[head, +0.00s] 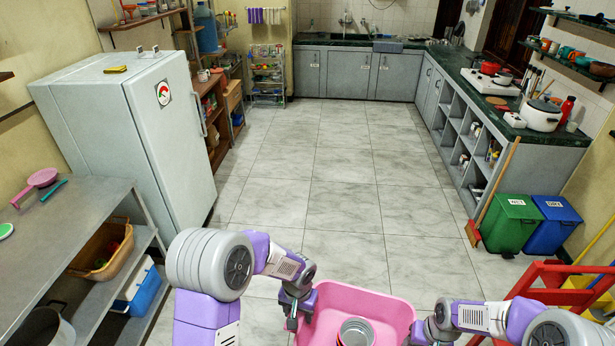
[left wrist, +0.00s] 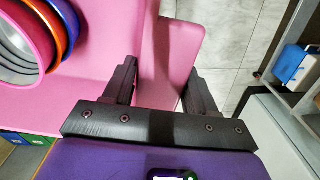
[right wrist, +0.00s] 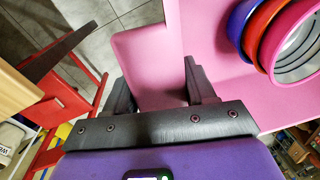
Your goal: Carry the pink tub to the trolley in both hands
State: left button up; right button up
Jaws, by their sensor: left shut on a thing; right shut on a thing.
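The pink tub (head: 337,297) is at the bottom centre of the head view, in front of me, with its lower part cut off by the frame. My left gripper (head: 292,311) is shut on the tub's left rim; in the left wrist view the pink rim flap (left wrist: 181,45) passes between its fingers. My right gripper (head: 421,335) is shut on the right rim; in the right wrist view the flap (right wrist: 147,57) passes between its fingers. Nested bowls (head: 356,330) lie inside the tub. I cannot clearly make out a trolley.
A steel shelf table (head: 85,215) and a white fridge (head: 150,130) stand at left. A wire rack (head: 268,75) is at the back. Green (head: 511,225) and blue (head: 552,226) bins, a broom (head: 495,190) and a red frame (head: 550,285) are at right. The tiled floor (head: 315,170) between is clear.

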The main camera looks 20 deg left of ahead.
aim_at(23, 251)
jog(key=u, duration=0.4)
jog(key=i, duration=1.05)
jog(key=u, duration=1)
jog(key=i, duration=0.75)
jog(key=u, duration=1.3)
jog(key=i, duration=0.6)
jog(key=z, duration=4.6)
